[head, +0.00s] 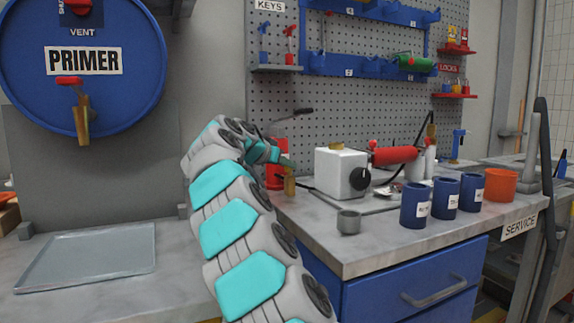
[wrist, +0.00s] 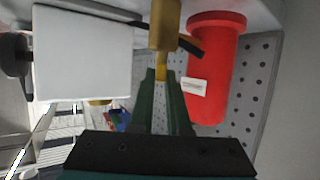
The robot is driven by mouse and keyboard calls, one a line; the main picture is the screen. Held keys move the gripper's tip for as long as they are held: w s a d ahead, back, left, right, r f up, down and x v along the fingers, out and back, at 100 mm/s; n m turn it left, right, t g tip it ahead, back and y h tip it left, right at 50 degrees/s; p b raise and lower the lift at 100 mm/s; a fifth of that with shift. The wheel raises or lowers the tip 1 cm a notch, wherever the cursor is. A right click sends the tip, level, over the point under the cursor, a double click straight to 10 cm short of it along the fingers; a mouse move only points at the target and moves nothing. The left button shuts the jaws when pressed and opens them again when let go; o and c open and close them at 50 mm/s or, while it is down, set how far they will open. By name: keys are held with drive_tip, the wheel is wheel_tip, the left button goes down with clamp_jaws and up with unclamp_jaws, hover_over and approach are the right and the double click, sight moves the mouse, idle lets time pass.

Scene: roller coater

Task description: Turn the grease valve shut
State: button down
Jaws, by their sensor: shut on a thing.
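The grease valve is a small brass fitting (head: 290,186) at the left end of the service bench, in front of a red cylinder (head: 276,178). In the wrist view the brass valve (wrist: 164,28) shows close up, with a dark bar sticking out to the right towards the red cylinder (wrist: 212,75). My gripper (head: 287,161) reaches the valve from above in the head view. In the wrist view its green fingers (wrist: 161,80) are closed on the narrow brass end of the valve. The fingertips partly hide that end, and I cannot tell how far the valve is turned.
A white box with a black knob (head: 342,173) stands right of the valve, near my gripper. A pegboard (head: 380,120) rises behind. A blue PRIMER drum (head: 85,95) hangs left, above a tray (head: 90,258).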

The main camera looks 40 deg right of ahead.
drive_tip(key=shift+f+g, duration=0.1)
drive_tip(key=shift+g, duration=0.2)
idle(0.4)
drive_tip(key=c, duration=0.9)
unclamp_jaws()
drive_tip(key=shift+b+v, duration=0.55)
drive_tip(key=shift+v, duration=3.35)
